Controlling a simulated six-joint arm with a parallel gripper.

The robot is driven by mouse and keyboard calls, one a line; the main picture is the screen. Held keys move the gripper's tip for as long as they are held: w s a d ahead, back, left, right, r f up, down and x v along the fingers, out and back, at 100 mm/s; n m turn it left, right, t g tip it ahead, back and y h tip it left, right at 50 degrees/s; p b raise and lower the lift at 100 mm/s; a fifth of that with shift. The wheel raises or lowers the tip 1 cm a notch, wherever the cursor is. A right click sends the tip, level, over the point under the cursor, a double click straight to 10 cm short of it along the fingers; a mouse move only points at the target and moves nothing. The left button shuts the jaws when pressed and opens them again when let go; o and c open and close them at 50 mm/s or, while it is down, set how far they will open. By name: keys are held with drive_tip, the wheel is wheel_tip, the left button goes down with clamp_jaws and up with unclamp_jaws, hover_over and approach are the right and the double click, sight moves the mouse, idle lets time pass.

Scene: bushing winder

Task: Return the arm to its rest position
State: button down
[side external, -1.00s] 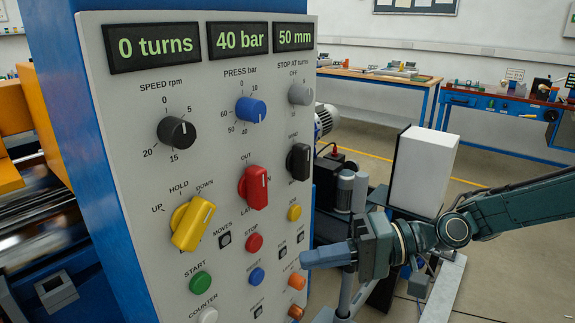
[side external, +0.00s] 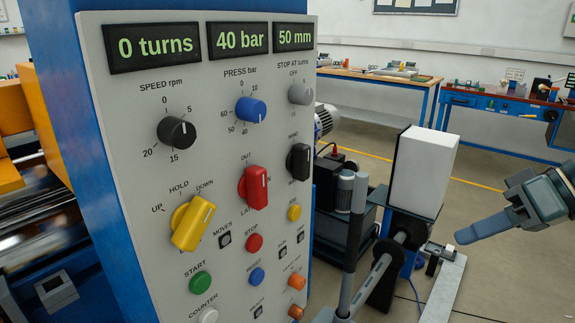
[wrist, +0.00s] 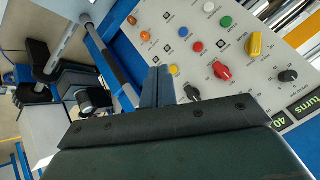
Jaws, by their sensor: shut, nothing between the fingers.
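My gripper (side external: 468,236) is at the right of the side external view, well clear of the control panel (side external: 135,72), with open floor behind it. Its blue-grey fingers are together, pointing left, and hold nothing. In the wrist view the shut fingers (wrist: 157,86) point up the picture, and the panel (wrist: 245,53) lies beyond them, seen turned. Most of my arm is outside the side external view.
The panel carries a yellow lever knob (side external: 192,223), a red knob (side external: 253,187) and several buttons. A white box (side external: 422,172) and a grey post (side external: 352,245) stand between the panel and my gripper. Workbenches (side external: 375,76) stand at the back.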

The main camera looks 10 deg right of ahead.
drive_tip(key=s+d+f+m+h, duration=0.1)
drive_tip(key=s+d+m+h, duration=0.2)
drive_tip(key=s+d, duration=1.6)
drive_tip(key=d+h, duration=0.1)
drive_tip(key=h, duration=0.3)
drive_tip(key=shift+s+d+f+m+t+h, duration=0.15)
drive_tip(key=shift+f+m+t+h, duration=0.15)
drive_tip(key=shift+f+h, duration=0.1)
